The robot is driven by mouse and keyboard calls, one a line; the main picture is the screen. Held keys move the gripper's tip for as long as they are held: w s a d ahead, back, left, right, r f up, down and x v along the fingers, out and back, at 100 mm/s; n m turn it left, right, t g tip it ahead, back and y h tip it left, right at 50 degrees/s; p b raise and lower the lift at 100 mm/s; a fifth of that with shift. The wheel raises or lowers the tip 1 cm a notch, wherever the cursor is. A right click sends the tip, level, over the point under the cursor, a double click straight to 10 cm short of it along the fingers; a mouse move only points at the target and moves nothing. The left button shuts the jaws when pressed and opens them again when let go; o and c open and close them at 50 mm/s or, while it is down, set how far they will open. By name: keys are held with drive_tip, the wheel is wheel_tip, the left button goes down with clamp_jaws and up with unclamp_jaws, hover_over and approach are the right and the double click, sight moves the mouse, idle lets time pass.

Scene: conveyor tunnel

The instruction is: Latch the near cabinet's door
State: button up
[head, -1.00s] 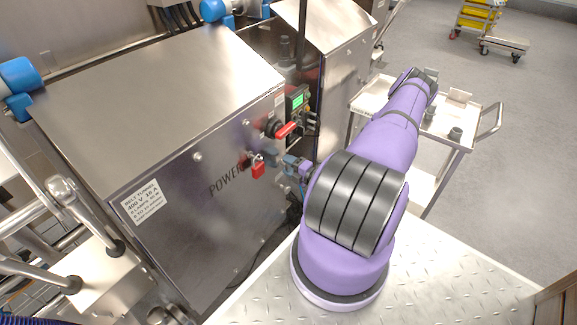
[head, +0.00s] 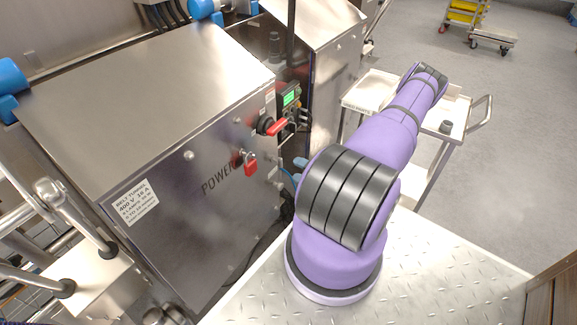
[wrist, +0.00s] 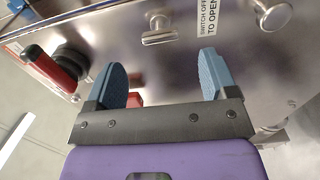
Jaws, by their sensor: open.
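The near cabinet (head: 150,90) is a steel box with a sloped top. Its door (head: 215,215) faces me and bears the word POWER, a red padlock (head: 250,163) and a red-handled switch (head: 276,126). In the wrist view a T-shaped latch handle (wrist: 158,30) stands on the steel face, beside a "switch off to open" label (wrist: 208,18). My gripper (wrist: 161,64) is open and empty, its blue fingers apart, below the handle and not touching it. A red piece (wrist: 135,99) shows behind the fingers. In the head view my arm hides most of the gripper.
A round knob (wrist: 273,14) and the red switch handle (wrist: 50,68) flank the latch handle. A white cart (head: 372,92) stands behind my arm.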

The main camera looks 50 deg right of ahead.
drive_tip(key=shift+s+d, duration=0.1)
drive_tip(key=shift+s, duration=1.25)
